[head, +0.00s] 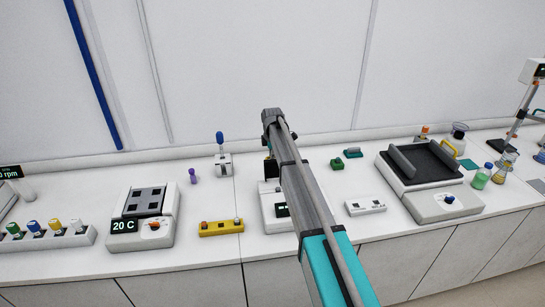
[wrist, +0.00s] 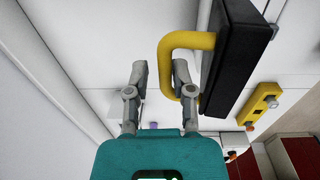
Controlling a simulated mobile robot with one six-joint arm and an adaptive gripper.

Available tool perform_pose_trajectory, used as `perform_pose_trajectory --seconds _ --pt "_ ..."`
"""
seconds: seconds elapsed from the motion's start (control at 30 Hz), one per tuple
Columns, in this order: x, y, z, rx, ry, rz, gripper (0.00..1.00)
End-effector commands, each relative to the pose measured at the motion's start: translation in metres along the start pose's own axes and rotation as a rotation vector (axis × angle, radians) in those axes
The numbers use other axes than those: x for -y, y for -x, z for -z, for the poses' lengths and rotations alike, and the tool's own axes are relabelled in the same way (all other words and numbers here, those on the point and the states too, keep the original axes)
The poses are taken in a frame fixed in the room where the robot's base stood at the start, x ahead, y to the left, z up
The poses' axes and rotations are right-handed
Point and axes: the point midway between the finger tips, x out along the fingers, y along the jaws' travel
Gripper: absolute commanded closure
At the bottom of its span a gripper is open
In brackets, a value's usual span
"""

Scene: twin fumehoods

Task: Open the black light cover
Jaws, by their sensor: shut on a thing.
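The black light cover (wrist: 235,55) stands as a dark upright block at the right of the wrist view. A yellow loop handle (wrist: 190,40) sticks out from its left side. My gripper (wrist: 160,76) is at this handle, with its right finger overlapping the lower part of the loop; it is shut on the handle. The exact contact is partly hidden. In the head view my arm covers most of the cover; only a dark sliver (head: 271,168) shows above a white device (head: 270,205) with a small display. My fingertips are hidden there.
A yellow button bar (head: 221,228) and a hotplate (head: 142,218) stand left of the device. A white switch bar (head: 365,207) and a shaker with a black platform (head: 430,165) are to its right. A blue-knobbed valve (head: 221,160) stands behind, near the wall.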

Motion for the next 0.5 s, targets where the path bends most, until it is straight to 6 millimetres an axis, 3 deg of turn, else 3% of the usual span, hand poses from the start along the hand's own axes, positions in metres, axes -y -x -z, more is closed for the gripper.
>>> perform_pose_trajectory --seconds 0.03,0.27,0.3,0.37,0.5 --pt "-0.0139 -0.0014 -0.0004 0.000 0.001 -0.026 1.00" --pt "-0.0144 -0.0014 -0.0012 0.000 0.000 -0.026 1.00" --pt "-0.0144 -0.0014 -0.0013 0.001 0.000 -0.026 0.59" --pt "-0.0141 -0.0013 -0.0015 0.001 0.000 -0.025 0.49" --pt "-0.0127 -0.0012 -0.0017 0.001 -0.001 -0.025 0.49"
